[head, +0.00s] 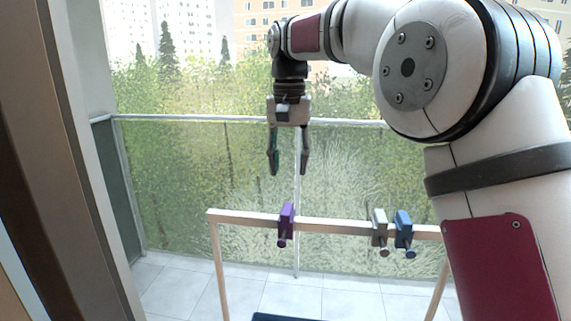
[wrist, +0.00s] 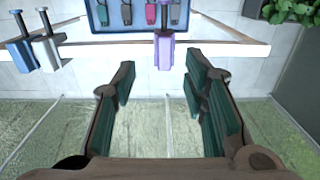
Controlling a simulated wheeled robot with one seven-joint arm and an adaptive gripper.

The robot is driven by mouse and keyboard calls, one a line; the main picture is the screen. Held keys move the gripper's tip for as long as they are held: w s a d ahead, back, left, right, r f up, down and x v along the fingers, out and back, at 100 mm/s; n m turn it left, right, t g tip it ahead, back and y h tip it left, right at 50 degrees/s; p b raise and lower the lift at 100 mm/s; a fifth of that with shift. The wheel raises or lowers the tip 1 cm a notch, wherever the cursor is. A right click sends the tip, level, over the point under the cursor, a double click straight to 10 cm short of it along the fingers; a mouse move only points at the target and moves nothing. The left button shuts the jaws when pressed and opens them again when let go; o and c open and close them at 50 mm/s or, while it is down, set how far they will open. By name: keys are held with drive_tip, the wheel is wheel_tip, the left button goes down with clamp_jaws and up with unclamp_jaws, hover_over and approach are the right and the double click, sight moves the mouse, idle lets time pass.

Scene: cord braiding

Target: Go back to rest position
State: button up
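My gripper (head: 289,168) hangs fingers-down in the upper middle of the head view, above and apart from the wooden bar. Its two fingers are spread with nothing between them. In the wrist view my gripper (wrist: 160,78) also shows open and empty, with green pads on the inner faces. A purple clamp (head: 286,223), a grey-white clamp (head: 379,228) and a blue clamp (head: 403,230) sit on the wooden bar (head: 330,226). In the wrist view the purple clamp (wrist: 164,50) is beyond the fingertips, apart from them.
A blue tray (wrist: 205,36) holding several coloured pieces lies beyond the bar in the wrist view. Green leaves (wrist: 293,11) show at its top right. A glass railing (head: 200,170) stands behind the bar. A dark door frame (head: 50,150) is at the left. Air around my gripper is clear.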

drive_tip(key=s+d+r+n+t, duration=0.1)
drive_tip(key=s+d+r, duration=0.1)
drive_tip(key=s+d, duration=0.45)
drive_tip(key=s+d+r+t, duration=0.1)
drive_tip(key=s+d, duration=0.3)
drive_tip(key=s, duration=0.6)
drive_tip(key=s+d+f+t, duration=0.1)
drive_tip(key=s+d+f, duration=0.2)
drive_tip(key=s+f, duration=0.2)
drive_tip(key=s+d+f+n+t, duration=0.1)
drive_tip(key=s+d+f, duration=0.2)
drive_tip(key=s, duration=0.9)
wheel_tip(320, 180, down, 3)
drive_tip(key=shift+s+r+t, duration=0.2)
drive_tip(key=shift+s+t, duration=0.05)
drive_tip(key=shift+t, duration=0.15)
drive_tip(key=shift+a, duration=0.1)
